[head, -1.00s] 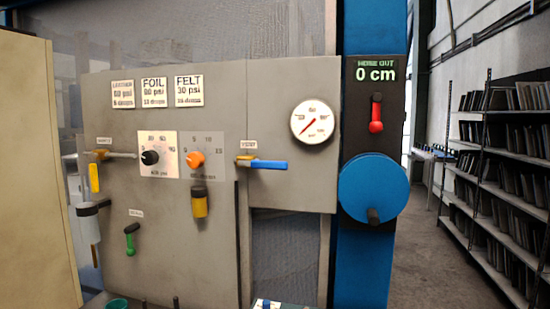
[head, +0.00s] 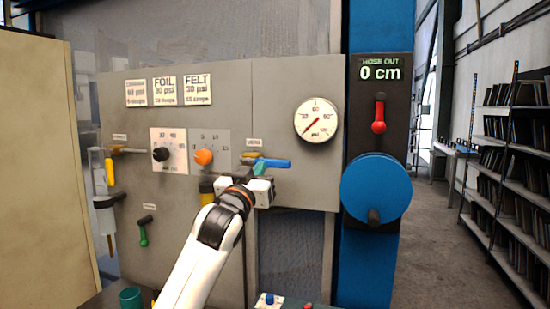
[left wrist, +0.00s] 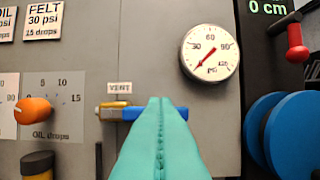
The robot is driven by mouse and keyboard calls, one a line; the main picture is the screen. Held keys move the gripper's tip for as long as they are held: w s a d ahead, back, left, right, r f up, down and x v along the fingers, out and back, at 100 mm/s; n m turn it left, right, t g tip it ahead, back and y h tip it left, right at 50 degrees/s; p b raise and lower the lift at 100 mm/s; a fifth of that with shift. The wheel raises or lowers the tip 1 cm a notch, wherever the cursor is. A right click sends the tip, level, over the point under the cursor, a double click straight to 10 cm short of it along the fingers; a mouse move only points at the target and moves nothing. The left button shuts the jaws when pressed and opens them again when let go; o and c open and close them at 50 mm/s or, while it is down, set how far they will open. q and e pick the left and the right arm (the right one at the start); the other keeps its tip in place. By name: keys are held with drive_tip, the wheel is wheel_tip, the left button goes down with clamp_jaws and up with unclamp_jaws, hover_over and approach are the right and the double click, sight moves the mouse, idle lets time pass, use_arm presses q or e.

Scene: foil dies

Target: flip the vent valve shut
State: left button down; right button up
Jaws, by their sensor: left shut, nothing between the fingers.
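The vent valve has a blue lever (head: 278,163) that lies level, pointing right from its brass body on the grey panel. A small "VENT" label sits above it. My left gripper (head: 262,170) is at the valve, just below and in front of the lever. Its teal fingers are shut with nothing between them. In the left wrist view the teal fingers (left wrist: 160,110) cover the middle of the blue lever (left wrist: 122,113); whether they touch it I cannot tell. My right gripper is in neither view.
A black knob (head: 160,154) and an orange knob (head: 204,157) sit left of the valve. A round gauge (head: 318,120) is above right, its needle pointing low left. A blue wheel (head: 376,185) and red lever (head: 379,120) stand further right. A yellow lever (head: 110,171) is far left.

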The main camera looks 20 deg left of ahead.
use_arm(q)
drive_tip(key=shift+s+a+r, duration=0.1)
drive_tip(key=shift+s+r, duration=0.15)
drive_tip(key=shift+r, duration=0.6)
wheel_tip(320, 180, up, 4)
drive_tip(key=p, duration=0.5)
hover_over(272, 164)
drive_tip(key=s, duration=0.1)
drive_tip(key=shift+s+f, duration=0.2)
drive_tip(key=shift+f, duration=2.15)
drive_tip(key=shift+f, duration=0.1)
